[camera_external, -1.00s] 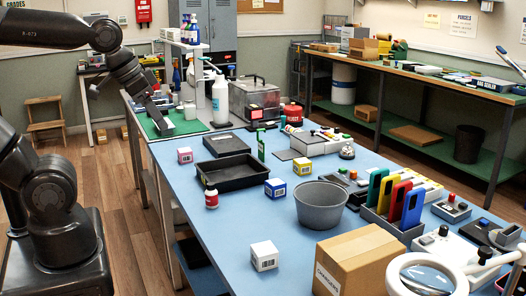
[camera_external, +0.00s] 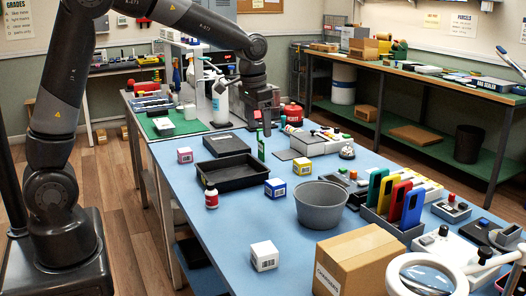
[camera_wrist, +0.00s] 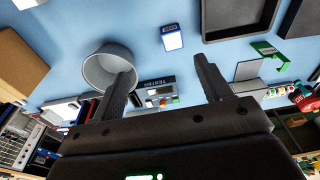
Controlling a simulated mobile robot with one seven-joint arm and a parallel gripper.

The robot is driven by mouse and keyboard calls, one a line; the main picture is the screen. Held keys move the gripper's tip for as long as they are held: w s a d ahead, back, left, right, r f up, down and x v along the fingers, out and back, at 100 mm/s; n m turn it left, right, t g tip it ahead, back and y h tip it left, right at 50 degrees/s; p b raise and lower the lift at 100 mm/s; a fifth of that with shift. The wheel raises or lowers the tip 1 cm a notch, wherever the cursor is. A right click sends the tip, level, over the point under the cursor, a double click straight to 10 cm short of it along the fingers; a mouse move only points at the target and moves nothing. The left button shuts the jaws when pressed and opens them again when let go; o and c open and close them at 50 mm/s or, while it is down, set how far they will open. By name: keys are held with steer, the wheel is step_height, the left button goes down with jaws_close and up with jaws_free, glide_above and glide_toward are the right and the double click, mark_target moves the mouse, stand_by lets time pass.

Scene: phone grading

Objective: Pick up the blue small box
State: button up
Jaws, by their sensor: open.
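The blue small box (camera_external: 275,188), blue with white label faces, stands on the blue table between the black tray and the grey bucket. It also shows in the wrist view (camera_wrist: 172,37), near the top middle, beyond the space between my fingers. My gripper (camera_external: 266,124) is above the far part of the table, higher and farther back than the box and apart from it. In the wrist view my gripper (camera_wrist: 166,72) has its two fingers spread with nothing held between them.
The grey bucket (camera_external: 321,205) and black tray (camera_external: 232,180) flank the box. A cardboard box (camera_external: 358,262) is at the front. Bare table lies in front of the box.

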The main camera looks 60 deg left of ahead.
steer(key=g, duration=0.1)
glide_above(278, 181)
step_height(278, 181, down, 10)
step_height(278, 181, down, 5)
steer(key=shift+d+r, duration=0.1)
steer(key=shift+d, duration=0.05)
steer(key=shift+f, duration=3.15)
steer(key=c, duration=1.1)
